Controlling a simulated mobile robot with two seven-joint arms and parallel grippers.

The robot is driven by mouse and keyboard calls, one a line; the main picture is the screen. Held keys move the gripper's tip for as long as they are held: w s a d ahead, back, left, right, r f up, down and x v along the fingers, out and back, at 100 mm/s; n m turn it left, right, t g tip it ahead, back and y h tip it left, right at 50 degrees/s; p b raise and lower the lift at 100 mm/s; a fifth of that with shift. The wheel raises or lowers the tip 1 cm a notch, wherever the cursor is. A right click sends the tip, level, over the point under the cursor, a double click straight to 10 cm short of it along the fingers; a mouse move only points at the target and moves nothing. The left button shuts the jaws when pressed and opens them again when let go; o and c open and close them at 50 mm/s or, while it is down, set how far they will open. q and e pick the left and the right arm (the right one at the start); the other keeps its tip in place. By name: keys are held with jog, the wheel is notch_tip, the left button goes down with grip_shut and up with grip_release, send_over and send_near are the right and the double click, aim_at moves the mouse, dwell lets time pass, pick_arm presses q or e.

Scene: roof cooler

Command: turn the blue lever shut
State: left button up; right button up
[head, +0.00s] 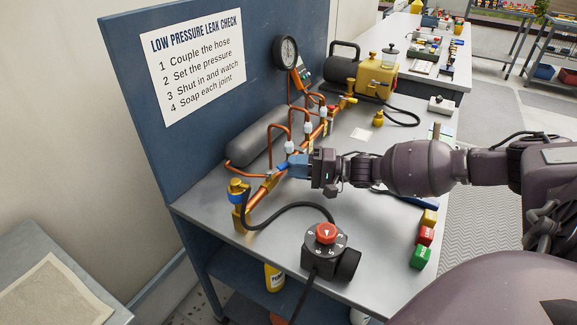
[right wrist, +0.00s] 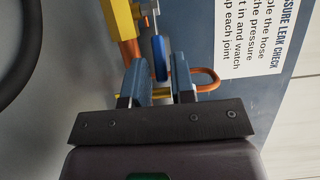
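The blue lever (head: 283,168) sits on the brass and copper pipework at the near end of the bench rig, partly hidden by my right gripper (head: 296,165) in the head view. In the right wrist view the blue lever (right wrist: 160,58) shows edge-on beside a yellow valve body (right wrist: 124,25). The two blue fingers of my right gripper (right wrist: 158,75) stand apart, one on each side of the lever's end. A gap shows on both sides, so they look clear of it. My left gripper is not in view.
A black box with a red knob (head: 326,234) sits at the bench front. A grey cylinder (head: 255,140) and blue backboard (head: 138,85) lie behind. Small coloured blocks (head: 425,236) line the right edge.

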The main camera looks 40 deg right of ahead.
jog(key=shift+x, duration=0.9)
grip_shut()
